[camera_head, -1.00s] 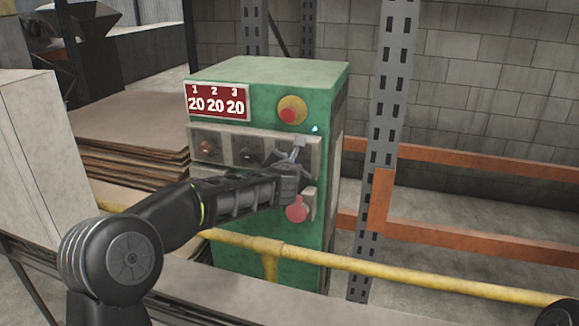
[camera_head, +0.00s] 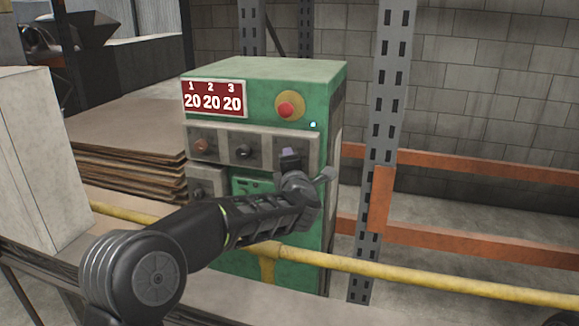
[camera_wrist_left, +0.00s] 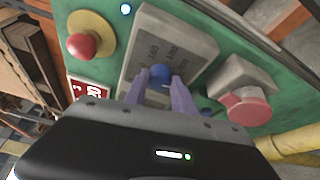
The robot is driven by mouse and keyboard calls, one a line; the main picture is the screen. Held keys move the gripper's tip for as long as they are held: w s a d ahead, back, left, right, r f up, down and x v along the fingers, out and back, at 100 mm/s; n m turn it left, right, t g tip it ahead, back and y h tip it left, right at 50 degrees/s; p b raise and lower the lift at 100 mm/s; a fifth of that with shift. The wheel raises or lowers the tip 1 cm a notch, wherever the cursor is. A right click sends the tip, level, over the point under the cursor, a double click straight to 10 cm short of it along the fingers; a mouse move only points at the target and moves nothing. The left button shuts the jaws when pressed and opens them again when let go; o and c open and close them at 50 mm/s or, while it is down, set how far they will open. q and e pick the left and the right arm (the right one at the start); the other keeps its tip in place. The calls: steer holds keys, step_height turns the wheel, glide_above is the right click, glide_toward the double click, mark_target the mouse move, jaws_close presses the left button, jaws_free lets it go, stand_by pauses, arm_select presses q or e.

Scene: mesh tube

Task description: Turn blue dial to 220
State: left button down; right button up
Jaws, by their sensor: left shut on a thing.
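The blue dial (camera_wrist_left: 160,72) sits on a grey plate with numbers around it, seen in the left wrist view. My left gripper (camera_wrist_left: 161,84) is shut on it, with one purple-grey finger on each side. In the head view the left gripper (camera_head: 290,154) is at the rightmost dial plate (camera_head: 311,150) on the green cabinet, and it hides the dial there. The red display (camera_head: 214,100) reads 20 under each of 1, 2 and 3. My right gripper is not in view.
Two other dials, a reddish one (camera_head: 202,145) and a black one (camera_head: 243,151), sit to the left. A red button on yellow (camera_head: 288,106) is above the dial. A red knob (camera_wrist_left: 248,107) sticks out nearby. A yellow rail (camera_head: 400,279) crosses in front.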

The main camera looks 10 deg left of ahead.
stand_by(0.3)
arm_select(q)
steer(key=c, duration=1)
jaws_free()
steer(key=shift+c, duration=0.2)
steer(key=b+v, duration=0.1)
steer(key=v, duration=0.6)
steer(key=shift+s, duration=0.4)
steer(key=shift+d, duration=0.15)
steer(key=shift+f, duration=0.1)
